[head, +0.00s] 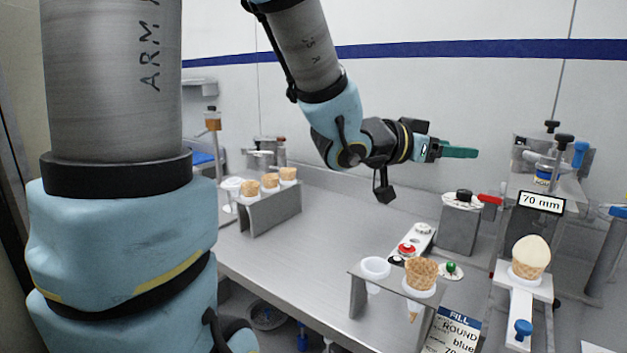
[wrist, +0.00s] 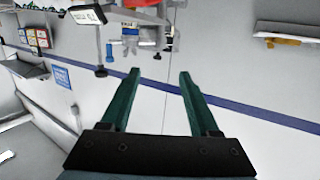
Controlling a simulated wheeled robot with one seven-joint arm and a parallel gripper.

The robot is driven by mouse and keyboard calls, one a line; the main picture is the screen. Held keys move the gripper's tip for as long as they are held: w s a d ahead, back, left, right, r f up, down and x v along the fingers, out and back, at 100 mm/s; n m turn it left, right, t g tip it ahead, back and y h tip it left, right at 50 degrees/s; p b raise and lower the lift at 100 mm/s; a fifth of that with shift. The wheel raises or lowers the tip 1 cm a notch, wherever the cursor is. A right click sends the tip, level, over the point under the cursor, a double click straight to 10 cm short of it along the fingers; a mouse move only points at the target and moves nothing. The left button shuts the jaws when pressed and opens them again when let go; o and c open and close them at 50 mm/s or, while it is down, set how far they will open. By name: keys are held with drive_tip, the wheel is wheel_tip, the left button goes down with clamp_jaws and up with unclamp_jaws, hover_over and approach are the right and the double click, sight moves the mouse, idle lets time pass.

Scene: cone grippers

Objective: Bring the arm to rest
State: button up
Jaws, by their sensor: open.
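My arm reaches across the upper middle of the head view, its gripper (head: 458,152) held well above the bench and pointing right. The green fingers overlap from the side there. In the wrist view my gripper (wrist: 156,85) shows two green fingers spread apart with nothing between them. Beyond the fingers the wrist view shows the wall with its blue stripe, tilted. My gripper touches nothing in either view.
A waffle cone (head: 421,273) stands in the front holder beside an empty white ring. A filled cone (head: 530,257) stands under the 70 mm sign (head: 541,202). Several cones fill a rack (head: 272,211) at left. The bench middle (head: 330,240) is clear.

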drive_tip(key=w+a+f+n+t+y, duration=0.1)
drive_tip(key=w+a+f+n+y, duration=0.4)
drive_tip(key=a, duration=0.5)
drive_tip(key=w+a+f+n+t+y, duration=0.1)
drive_tip(key=w+a+f+n+y, duration=0.1)
drive_tip(key=w+a+f+y, duration=0.4)
drive_tip(key=s+a+f+n+g+y, duration=0.2)
drive_tip(key=s+a+f, duration=0.3)
drive_tip(key=a, duration=0.3)
drive_tip(key=s+a+f+n+g+y, duration=0.1)
drive_tip(key=s+a+f+n+g, duration=0.2)
drive_tip(key=s+a, duration=0.5)
wheel_tip(320, 180, down, 2)
drive_tip(key=shift+a+f+g+y, duration=0.1)
drive_tip(key=shift+a+g+y, duration=0.35)
drive_tip(key=shift+g, duration=0.45)
